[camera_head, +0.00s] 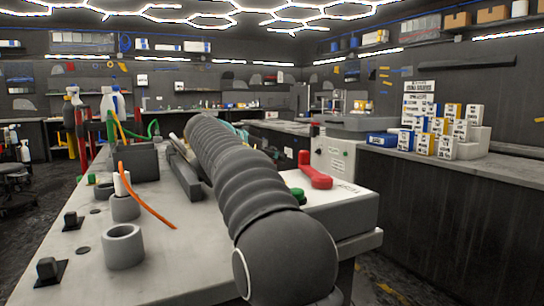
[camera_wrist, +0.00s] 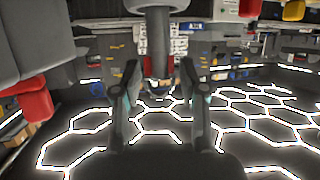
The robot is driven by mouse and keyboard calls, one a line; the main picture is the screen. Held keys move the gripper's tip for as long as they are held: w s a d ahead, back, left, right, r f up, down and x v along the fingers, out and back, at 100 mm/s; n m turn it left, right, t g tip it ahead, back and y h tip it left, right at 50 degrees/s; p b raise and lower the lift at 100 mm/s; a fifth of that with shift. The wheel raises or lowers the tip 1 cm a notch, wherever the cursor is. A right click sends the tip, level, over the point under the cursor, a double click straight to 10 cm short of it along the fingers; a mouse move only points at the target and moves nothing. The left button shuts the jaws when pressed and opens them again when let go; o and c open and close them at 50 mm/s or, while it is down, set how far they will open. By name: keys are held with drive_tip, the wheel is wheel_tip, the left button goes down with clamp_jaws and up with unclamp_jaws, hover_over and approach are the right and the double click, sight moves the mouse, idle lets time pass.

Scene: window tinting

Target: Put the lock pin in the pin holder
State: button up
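My gripper (camera_wrist: 160,75) shows in the wrist view with its two dark fingers apart. A grey cylinder (camera_wrist: 157,40) stands between and beyond the fingertips, with visible gaps on both sides; I cannot tell whether it is the lock pin. In the head view my dark ribbed arm crosses the bench and hides what lies behind it; my gripper is not visible there. An empty grey ring-shaped cup (camera_head: 124,248) stands at the bench's front left. A second cup (camera_head: 124,209) behind it holds a white piece with an orange strip. I cannot tell which is the pin holder.
A red handle (camera_head: 316,174) sits on a grey box (camera_head: 345,208) at the bench's right, beside my arm. Black knobs (camera_head: 72,219) line the left edge. A dark bin (camera_head: 137,163) and bottles (camera_head: 112,105) stand farther back. The bench top (camera_head: 185,250) is clear at the front.

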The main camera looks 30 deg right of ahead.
drive_tip(key=shift+r, duration=0.1)
drive_tip(key=v, duration=1.2)
drive_tip(key=shift+r, duration=0.1)
